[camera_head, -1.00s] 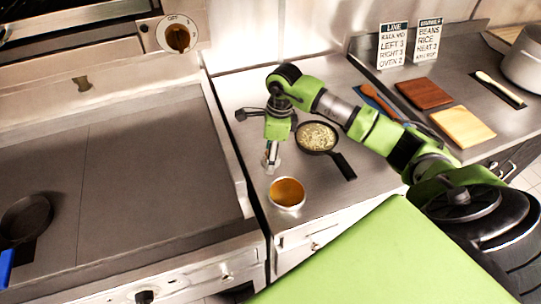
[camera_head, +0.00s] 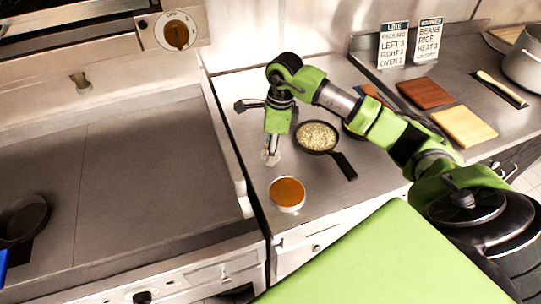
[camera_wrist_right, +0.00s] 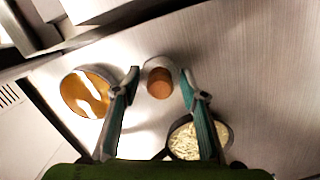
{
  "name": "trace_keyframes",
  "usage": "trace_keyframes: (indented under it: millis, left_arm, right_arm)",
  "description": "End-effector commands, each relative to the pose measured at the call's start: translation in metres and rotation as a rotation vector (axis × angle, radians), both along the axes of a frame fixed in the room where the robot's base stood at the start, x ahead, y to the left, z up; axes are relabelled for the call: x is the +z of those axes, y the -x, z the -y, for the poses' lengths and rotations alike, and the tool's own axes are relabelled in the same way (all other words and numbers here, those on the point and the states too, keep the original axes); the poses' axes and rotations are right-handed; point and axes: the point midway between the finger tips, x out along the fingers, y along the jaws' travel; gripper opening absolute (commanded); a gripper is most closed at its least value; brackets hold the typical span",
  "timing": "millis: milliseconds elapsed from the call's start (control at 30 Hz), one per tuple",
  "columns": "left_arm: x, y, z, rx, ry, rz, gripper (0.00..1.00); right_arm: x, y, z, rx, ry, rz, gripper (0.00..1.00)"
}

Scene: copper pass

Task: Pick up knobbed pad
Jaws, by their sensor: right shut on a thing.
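The knobbed pad (camera_wrist_right: 160,77) is a small pale disc with a brown knob. In the right wrist view it sits between the fingertips of my right gripper (camera_wrist_right: 162,80), which is shut on it. In the head view my right gripper (camera_head: 271,154) points down over the steel counter, left of the black pan, and largely covers the pad. The gap between pad and counter is hard to judge. My left gripper is not in view.
A round tin of orange sauce (camera_head: 287,194) stands in front of the gripper. A black pan of pale grains (camera_head: 317,137) is to the right. A flat griddle (camera_head: 150,170) lies left. Brown (camera_head: 425,93) and yellow boards (camera_head: 464,126) lie farther right.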

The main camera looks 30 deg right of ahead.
Motion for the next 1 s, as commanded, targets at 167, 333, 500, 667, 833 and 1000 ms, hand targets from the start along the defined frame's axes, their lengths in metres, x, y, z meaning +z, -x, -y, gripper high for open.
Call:
trace_keyframes:
  millis: [167, 333, 500, 667, 833, 1000]
  left_arm:
    - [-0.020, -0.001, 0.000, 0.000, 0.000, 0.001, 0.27]
    - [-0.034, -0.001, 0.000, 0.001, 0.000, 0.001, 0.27]
    - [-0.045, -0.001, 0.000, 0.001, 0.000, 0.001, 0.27]
    - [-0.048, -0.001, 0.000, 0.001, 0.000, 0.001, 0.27]
    - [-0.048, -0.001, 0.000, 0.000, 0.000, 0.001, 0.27]
    - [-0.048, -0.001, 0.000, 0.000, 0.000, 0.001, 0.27]
  right_arm:
    - [0.035, 0.014, -0.019, 0.006, 0.000, 0.010, 0.18]
    - [0.072, 0.039, -0.048, 0.009, 0.000, 0.007, 0.18]
    - [0.090, 0.065, -0.078, 0.006, 0.000, 0.006, 0.18]
    - [0.103, 0.081, -0.096, 0.003, 0.000, 0.004, 0.18]
    - [0.108, 0.089, -0.105, 0.000, 0.001, 0.001, 0.18]
    - [0.109, 0.091, -0.107, 0.000, 0.000, 0.000, 0.18]
